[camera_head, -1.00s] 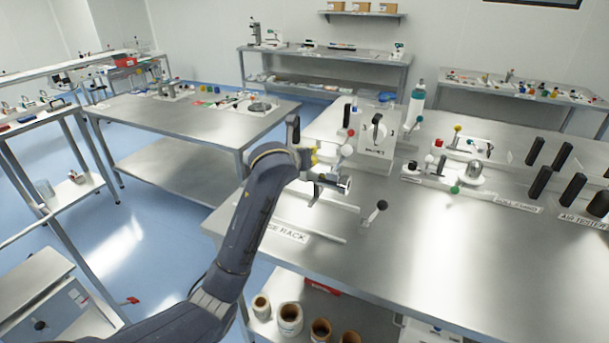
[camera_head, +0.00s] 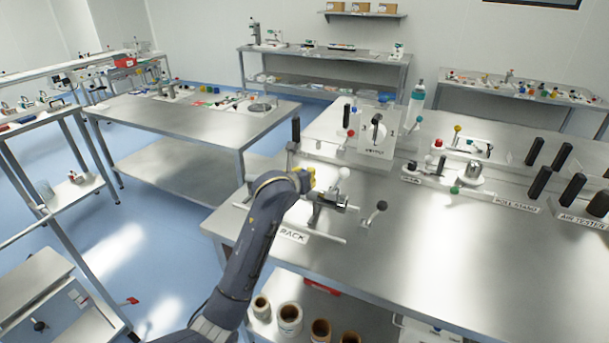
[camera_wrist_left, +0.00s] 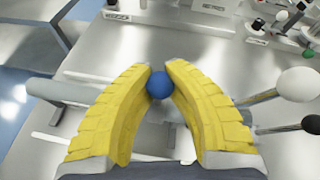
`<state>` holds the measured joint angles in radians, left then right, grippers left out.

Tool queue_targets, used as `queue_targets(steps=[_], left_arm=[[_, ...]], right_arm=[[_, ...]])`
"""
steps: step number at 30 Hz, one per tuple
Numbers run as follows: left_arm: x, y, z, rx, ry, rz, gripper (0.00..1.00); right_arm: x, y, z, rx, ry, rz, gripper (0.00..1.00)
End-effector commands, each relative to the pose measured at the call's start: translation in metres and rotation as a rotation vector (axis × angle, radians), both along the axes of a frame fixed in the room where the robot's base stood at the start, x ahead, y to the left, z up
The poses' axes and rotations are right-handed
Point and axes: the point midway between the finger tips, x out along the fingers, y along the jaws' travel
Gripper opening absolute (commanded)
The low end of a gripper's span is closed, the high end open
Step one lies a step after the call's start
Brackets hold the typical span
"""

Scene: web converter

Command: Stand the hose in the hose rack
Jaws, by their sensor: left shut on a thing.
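A short metallic piece (camera_head: 327,199) shows beside the gripper. My right gripper is out of view.
A white-ball lever (camera_head: 342,173) and a black-ball lever (camera_head: 380,206) stand close on the right. A dark upright handle (camera_head: 295,130) stands behind the gripper. The bench top (camera_head: 420,260) is bare at front right.

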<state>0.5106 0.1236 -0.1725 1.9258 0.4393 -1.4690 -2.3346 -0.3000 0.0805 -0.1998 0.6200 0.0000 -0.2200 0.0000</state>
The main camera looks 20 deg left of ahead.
Motion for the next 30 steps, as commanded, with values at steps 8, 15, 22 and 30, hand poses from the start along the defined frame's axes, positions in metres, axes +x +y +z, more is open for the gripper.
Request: queue_targets(steps=[8, 15, 22, 30], left_arm=[[0.0, 0.0, 0.0, -0.001, 0.0, 0.0, 0.35], [0.0, 0.0, 0.0, 0.0, 0.0, 0.0, 0.35], [-0.016, 0.001, 0.007, 0.001, -0.001, -0.001, 0.35], [-0.059, 0.002, 0.025, 0.002, -0.002, -0.001, 0.35]], right_arm=[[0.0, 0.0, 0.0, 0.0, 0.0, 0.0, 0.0], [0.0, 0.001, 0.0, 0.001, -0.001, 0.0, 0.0], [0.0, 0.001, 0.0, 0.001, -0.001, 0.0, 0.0], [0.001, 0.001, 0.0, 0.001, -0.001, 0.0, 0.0]])
